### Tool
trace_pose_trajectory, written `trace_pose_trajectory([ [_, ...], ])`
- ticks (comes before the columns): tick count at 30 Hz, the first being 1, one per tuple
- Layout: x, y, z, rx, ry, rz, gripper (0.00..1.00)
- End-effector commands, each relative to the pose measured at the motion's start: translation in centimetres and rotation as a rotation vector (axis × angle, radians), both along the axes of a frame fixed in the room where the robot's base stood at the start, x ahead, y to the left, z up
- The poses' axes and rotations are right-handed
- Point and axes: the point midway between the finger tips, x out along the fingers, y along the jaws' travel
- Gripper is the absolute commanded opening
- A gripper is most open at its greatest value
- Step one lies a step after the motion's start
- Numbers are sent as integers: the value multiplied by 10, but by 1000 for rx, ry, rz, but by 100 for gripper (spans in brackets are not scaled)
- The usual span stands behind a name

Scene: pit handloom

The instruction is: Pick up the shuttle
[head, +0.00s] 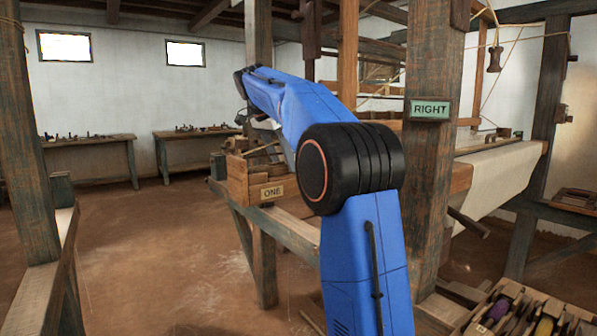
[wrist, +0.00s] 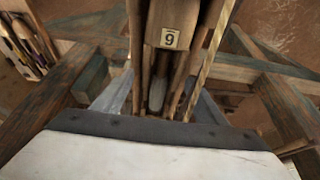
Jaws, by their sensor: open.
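My gripper (head: 264,124) is at the far end of my blue arm, above or beside the wooden box labelled ONE (head: 252,187). In the wrist view, what look like its grey fingers stand apart, with the gap between them (wrist: 160,98) over long wooden pieces (wrist: 148,85). I cannot tell whether one of these is a shuttle. Shuttle-like wooden pieces with purple and yellow inserts (head: 500,307) lie in a rack at the lower right of the head view. Similar pieces show at the upper left of the wrist view (wrist: 25,48). Contact at the fingertips is hidden.
A wooden block marked 9 (wrist: 173,30) stands among the long pieces. A thick loom post with a RIGHT sign (head: 430,109) rises close to my arm. Pale cloth (head: 497,185) lies behind it. Benches (head: 88,143) line the far wall, with open floor before them.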

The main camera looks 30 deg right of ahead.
Motion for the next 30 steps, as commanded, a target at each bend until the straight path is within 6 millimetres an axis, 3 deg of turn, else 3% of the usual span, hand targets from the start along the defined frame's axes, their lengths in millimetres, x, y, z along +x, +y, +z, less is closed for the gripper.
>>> trace_pose_trajectory([
  [5,0,0,0,0,0,0,63],
  [11,0,0,0,0,0,0,15],
  [22,1,0,8,-1,-4,-1,14],
  [30,1,0,50,-1,-5,-1,14],
])
